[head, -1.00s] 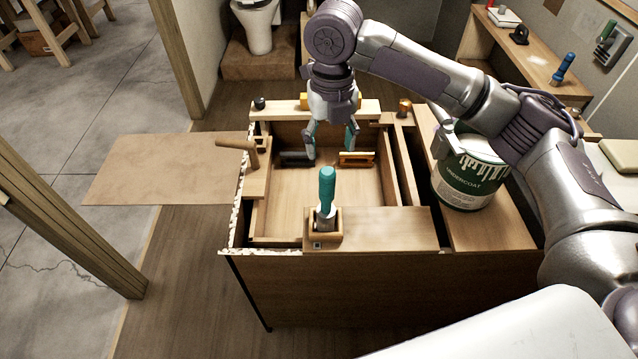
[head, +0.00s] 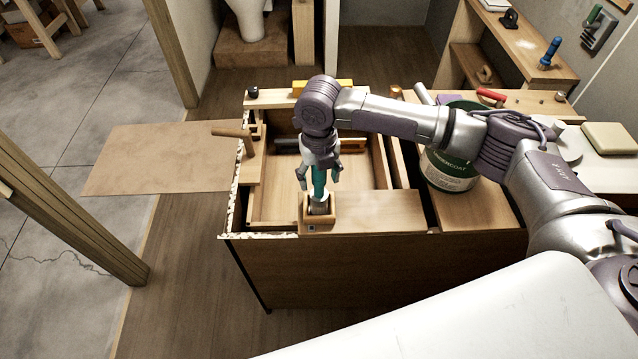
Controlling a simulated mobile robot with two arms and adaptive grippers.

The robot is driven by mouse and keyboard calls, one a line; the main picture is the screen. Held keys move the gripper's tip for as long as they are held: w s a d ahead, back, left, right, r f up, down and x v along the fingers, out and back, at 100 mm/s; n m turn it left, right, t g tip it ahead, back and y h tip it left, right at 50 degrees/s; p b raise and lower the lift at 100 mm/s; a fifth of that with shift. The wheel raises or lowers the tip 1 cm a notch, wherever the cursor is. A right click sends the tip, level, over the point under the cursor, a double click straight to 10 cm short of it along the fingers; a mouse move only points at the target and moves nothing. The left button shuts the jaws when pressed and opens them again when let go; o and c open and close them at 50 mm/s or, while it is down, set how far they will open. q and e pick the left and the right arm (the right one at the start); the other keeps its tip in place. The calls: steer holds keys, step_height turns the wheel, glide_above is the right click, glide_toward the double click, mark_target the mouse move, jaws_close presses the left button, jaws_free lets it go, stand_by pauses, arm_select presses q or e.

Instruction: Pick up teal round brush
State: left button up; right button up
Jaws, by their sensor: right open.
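The teal round brush (head: 319,180) stands upright, handle up, in a small wooden holder (head: 318,225) at the front of the wooden cabinet. My right gripper (head: 319,178) points down over the brush, its fingers open on either side of the teal handle. The wrist hides the top of the handle. Whether the fingers touch the handle cannot be told. My left gripper is not in view.
A paint can (head: 447,172) stands on the right side of the bench under my right forearm. A wooden-handled tool (head: 233,134) sits at the left edge. A flat board (head: 378,212) lies right of the holder. The open compartment (head: 280,205) behind is mostly clear.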

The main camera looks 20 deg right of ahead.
steer(key=shift+f, duration=0.1)
jaws_close()
stand_by(0.3)
